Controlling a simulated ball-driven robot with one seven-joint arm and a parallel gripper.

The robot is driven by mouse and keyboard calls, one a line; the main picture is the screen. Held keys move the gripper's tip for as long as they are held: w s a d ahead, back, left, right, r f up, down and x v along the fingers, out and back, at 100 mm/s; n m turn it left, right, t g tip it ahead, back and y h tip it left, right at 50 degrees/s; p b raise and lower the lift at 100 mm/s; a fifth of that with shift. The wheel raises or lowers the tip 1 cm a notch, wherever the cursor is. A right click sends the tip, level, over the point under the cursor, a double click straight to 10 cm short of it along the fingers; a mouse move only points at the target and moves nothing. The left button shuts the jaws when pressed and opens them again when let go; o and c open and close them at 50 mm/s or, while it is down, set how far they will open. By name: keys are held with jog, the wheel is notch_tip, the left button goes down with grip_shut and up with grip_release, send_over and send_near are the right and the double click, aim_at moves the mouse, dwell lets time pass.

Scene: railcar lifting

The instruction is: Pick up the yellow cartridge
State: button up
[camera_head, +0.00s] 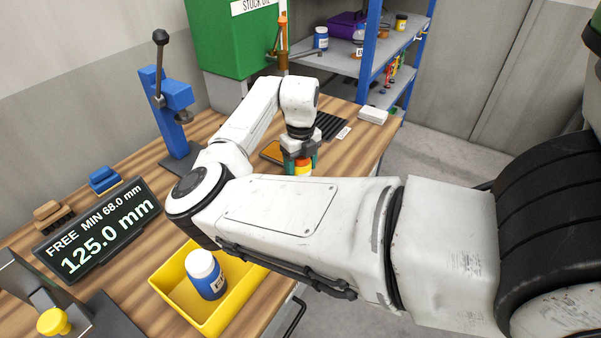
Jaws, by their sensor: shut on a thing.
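The yellow cartridge (302,167) shows as a small yellow and orange-red piece at the far part of the wooden bench. My gripper (301,163) points down there and is shut on it, with its green and dark fingers at the cartridge's sides. My forearm hides what lies just below and in front of it. I cannot tell whether the cartridge touches the bench or is lifted clear.
A yellow bin (178,303) holding a blue jar (205,274) stands at the front. A display (100,228) reads 125.0 mm. A blue press (172,108), green tank (232,45), black ribbed mat (327,126) and white block (373,115) stand around. Shelves (345,50) are behind.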

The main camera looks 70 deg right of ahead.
jog(key=shift+c, duration=1.3)
jog(key=shift+r, duration=0.2)
